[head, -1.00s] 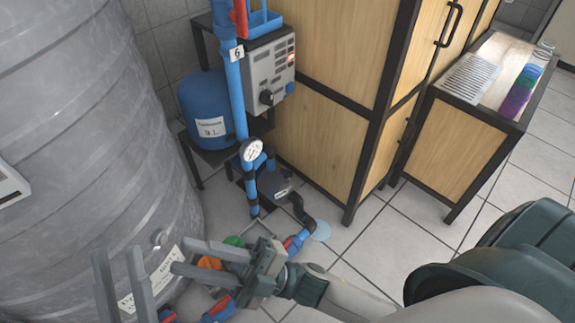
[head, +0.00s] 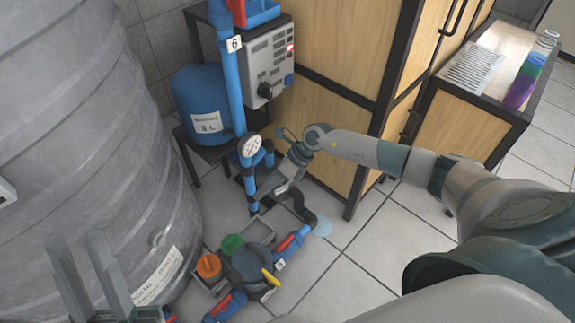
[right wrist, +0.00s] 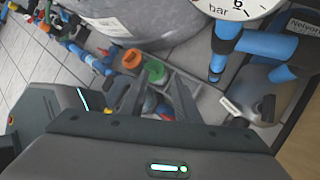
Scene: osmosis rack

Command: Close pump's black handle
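The grey pump (head: 287,190) sits on the floor beside the wooden cabinet, partly hidden by my right wrist. In the right wrist view the pump (right wrist: 247,92) is at the right with a dark handle (right wrist: 267,108) on it; which way the handle is turned is hard to tell. My right gripper (right wrist: 156,100) has its fingers spread and nothing between them. In the head view it is over the pump area, and its fingertips are hard to make out. My left gripper (head: 88,268) is open and empty at the lower left, in front of the grey tank.
Blue pipes (head: 228,80) with a pressure gauge (head: 250,146) stand close left of my right wrist. A large grey tank (head: 75,140) fills the left. Orange (head: 208,266) and green (head: 232,244) caps lie low. The wooden cabinet (head: 325,120) is behind. Floor at right is free.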

